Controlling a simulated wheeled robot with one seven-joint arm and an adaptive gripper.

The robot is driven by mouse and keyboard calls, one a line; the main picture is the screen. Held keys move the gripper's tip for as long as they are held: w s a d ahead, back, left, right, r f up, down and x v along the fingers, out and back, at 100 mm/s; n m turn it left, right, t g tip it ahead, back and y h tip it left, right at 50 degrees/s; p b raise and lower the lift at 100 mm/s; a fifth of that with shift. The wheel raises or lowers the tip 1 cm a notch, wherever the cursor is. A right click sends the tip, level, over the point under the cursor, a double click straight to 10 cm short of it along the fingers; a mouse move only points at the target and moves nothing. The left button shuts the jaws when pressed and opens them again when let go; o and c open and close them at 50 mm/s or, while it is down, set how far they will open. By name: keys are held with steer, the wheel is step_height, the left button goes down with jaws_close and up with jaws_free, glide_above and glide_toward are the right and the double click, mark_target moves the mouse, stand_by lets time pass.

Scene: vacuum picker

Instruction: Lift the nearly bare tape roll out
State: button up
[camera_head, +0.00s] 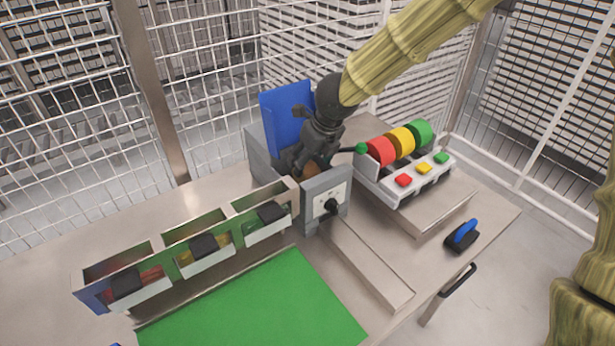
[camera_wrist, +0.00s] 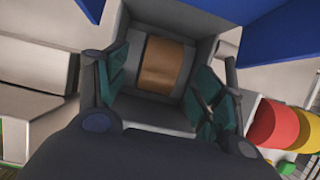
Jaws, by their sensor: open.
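The brown tape roll (camera_wrist: 162,66) sits inside a grey box-shaped holder (camera_head: 326,194). In the head view only a small brown part of the roll (camera_head: 312,169) shows behind the holder's front wall. My gripper (camera_head: 301,163) is over the holder's opening and pointing down. In the wrist view its two teal-padded fingers (camera_wrist: 158,88) are apart, one to each side of the roll. The roll lies ahead of the fingers, and no contact with it shows. How deep the fingertips reach is hidden in the head view.
A blue panel (camera_head: 286,112) stands behind the holder. Red (camera_head: 380,151), yellow (camera_head: 402,141) and green (camera_head: 420,131) rolls stand on a white rack to the right. Open bins (camera_head: 153,294) line the left. A green mat (camera_head: 255,310) lies in front. Wire fencing is behind.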

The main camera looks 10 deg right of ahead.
mark_target(307, 165)
steer(key=x, duration=0.3)
steer(key=shift+w+f, duration=0.15)
steer(key=shift+w, duration=0.1)
steer(key=shift+f, duration=0.25)
steer(key=shift+w+f, duration=0.1)
steer(key=c, duration=1.1)
